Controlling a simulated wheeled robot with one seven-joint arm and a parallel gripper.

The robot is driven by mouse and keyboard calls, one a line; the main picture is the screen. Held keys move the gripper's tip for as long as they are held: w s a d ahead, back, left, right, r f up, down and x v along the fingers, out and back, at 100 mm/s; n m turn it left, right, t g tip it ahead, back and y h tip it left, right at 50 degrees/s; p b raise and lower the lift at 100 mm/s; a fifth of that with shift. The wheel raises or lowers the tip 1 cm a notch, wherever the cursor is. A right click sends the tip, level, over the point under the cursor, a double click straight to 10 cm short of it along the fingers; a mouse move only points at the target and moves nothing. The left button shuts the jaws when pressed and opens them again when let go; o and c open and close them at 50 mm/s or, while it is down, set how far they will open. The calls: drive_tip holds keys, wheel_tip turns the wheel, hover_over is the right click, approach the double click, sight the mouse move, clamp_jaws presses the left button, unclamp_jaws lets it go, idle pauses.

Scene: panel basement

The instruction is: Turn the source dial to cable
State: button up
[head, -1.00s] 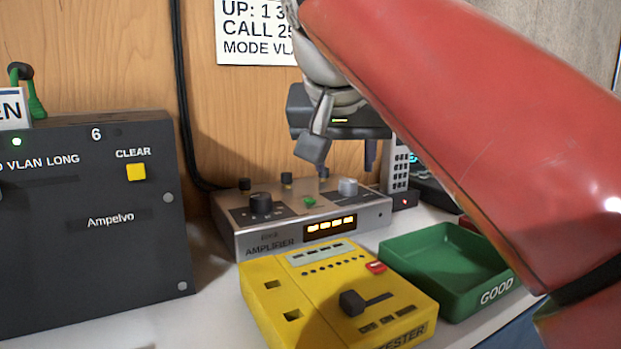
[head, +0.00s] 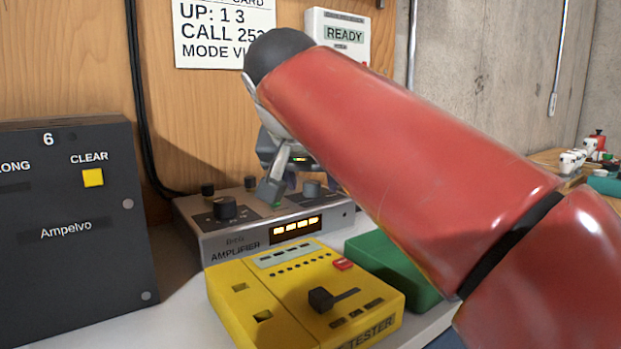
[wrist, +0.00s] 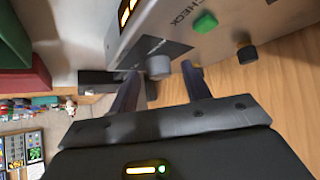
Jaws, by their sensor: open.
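The silver amplifier (head: 215,246) stands on the bench with a black knob (head: 225,208) on its left and a grey knob (head: 312,188) on its right. No label reading source or cable is legible, so I cannot tell which knob is the source dial. My gripper (head: 279,186) is open, low over the amplifier's top, partly hidden by my arm. In the wrist view my gripper (wrist: 159,72) has its fingers on either side of the grey knob (wrist: 160,66). Contact is not visible. A green button (wrist: 205,22) and a black knob (wrist: 247,54) are to the right there.
A dark panel (head: 65,260) with a yellow CLEAR button (head: 93,177) stands left. The wooden wall is close behind.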

drive_tip(key=c, duration=1)
drive_tip(key=shift+n+y, duration=0.3)
drive_tip(key=n+y, duration=0.2)
drive_tip(key=n, duration=0.1)
drive_tip(key=shift+d+y, duration=0.3)
drive_tip(key=shift+w+d+n+g+y+p, duration=0.1)
drive_tip(key=shift+n+g+y+p, duration=0.15)
drive_tip(key=shift+n+y, duration=0.85)
drive_tip(key=shift+d+n+g+y+p, duration=0.1)
drive_tip(key=shift+n+g+y, duration=0.45)
drive_tip(key=shift+n, duration=0.95)
drive_tip(key=o, duration=1)
